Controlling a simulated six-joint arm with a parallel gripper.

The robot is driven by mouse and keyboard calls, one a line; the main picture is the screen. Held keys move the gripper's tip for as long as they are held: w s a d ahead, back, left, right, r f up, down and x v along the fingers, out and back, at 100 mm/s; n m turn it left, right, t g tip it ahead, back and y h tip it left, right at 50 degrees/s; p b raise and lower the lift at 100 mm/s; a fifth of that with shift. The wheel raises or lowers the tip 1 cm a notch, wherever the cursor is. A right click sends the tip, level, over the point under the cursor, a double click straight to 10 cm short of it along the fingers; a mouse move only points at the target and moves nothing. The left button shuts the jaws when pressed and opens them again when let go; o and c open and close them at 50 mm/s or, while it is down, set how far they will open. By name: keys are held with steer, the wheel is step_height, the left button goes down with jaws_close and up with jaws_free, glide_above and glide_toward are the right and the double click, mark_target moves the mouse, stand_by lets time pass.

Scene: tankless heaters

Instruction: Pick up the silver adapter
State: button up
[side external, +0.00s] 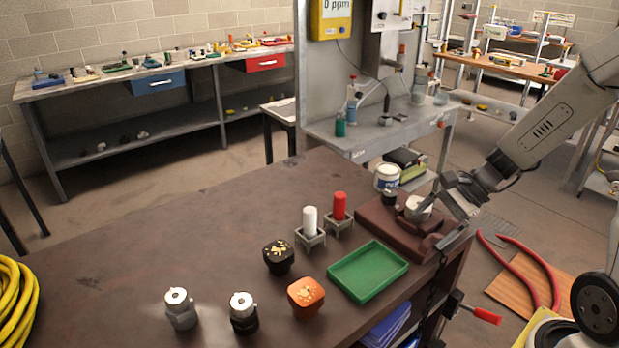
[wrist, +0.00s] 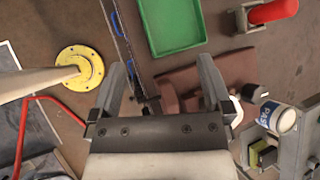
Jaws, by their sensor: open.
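A silver cylindrical fitting (side external: 180,309), which looks like the silver adapter, stands upright near the front of the brown table in the side view. Beside it on the right stands a similar fitting (side external: 243,314) with a silver top and black base. Neither is recognisable in the wrist view. My gripper (side external: 437,212) is at the table's right edge, far to the right of both fittings, over a dark red-brown block. In the wrist view its fingers (wrist: 162,82) are spread wide with nothing held between them. A pale round piece (side external: 418,208) on the block is close to the gripper.
The green tray (side external: 368,271), black knob (side external: 278,257) and orange knob (side external: 306,296) lie between my gripper and the fittings. White (side external: 310,224) and red (side external: 339,210) posts stand behind. A labelled can (side external: 387,178) is near the block (side external: 377,224).

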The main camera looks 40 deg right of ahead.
steer(key=d+m+t, duration=0.1)
steer(key=m, duration=0.1)
steer(key=w+d+m+t, duration=0.1)
steer(key=d+m, duration=0.1)
steer(key=w+d+m+t, duration=0.1)
steer(key=d+m+t, duration=0.1)
steer(key=shift+w+d+r+m, duration=0.1)
steer(key=shift+d+r+m, duration=0.2)
steer(key=shift+r, duration=0.1)
steer(key=d+r+m+t+h, duration=0.1)
steer(key=d+m+t+h, duration=0.1)
steer(key=d+m+t, duration=0.4)
steer(key=shift+g, duration=0.9)
steer(key=f, duration=0.1)
steer(key=d+f, duration=0.1)
steer(key=f, duration=0.2)
steer(key=shift+w+d, duration=0.25)
steer(key=shift+w, duration=0.15)
steer(key=shift+f, duration=0.4)
steer(key=shift+w, duration=0.15)
steer(key=shift+x, duration=1.2)
steer(key=shift+a+f, duration=0.1)
steer(key=shift+x, duration=2.55)
